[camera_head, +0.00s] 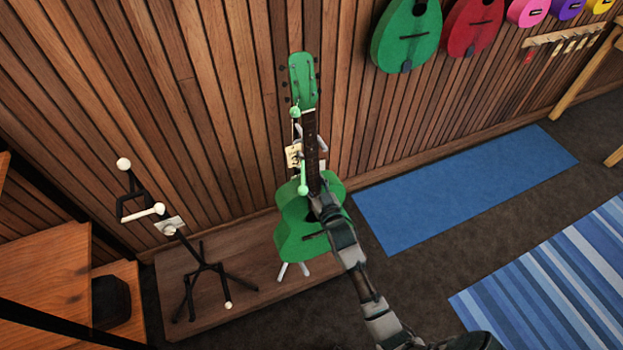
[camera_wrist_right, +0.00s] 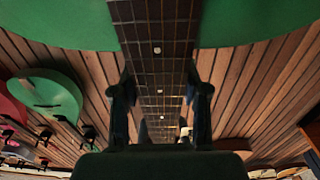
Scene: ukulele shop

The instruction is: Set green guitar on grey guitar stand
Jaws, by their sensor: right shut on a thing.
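The green guitar (camera_head: 297,236) is upright, with its head (camera_head: 303,80) at the top, in front of the grey guitar stand. Its body hides most of the stand; the grey feet (camera_head: 291,271) show below it and a grey part shows beside the neck. I cannot tell whether the guitar's weight rests on the stand. My right gripper (camera_head: 322,203) is at the lower neck, shut on the guitar. In the right wrist view the fretboard (camera_wrist_right: 158,60) runs between the two fingers (camera_wrist_right: 161,112). My left gripper is not in view.
A black stand (camera_head: 190,270) with white knobs stands left on the low wooden platform (camera_head: 257,300). Light-green knobs and a tag (camera_head: 293,155) show beside the guitar neck. Green (camera_head: 405,40) and red (camera_head: 472,30) instruments hang on the slatted wall. A blue mat (camera_head: 465,188) lies clear at right.

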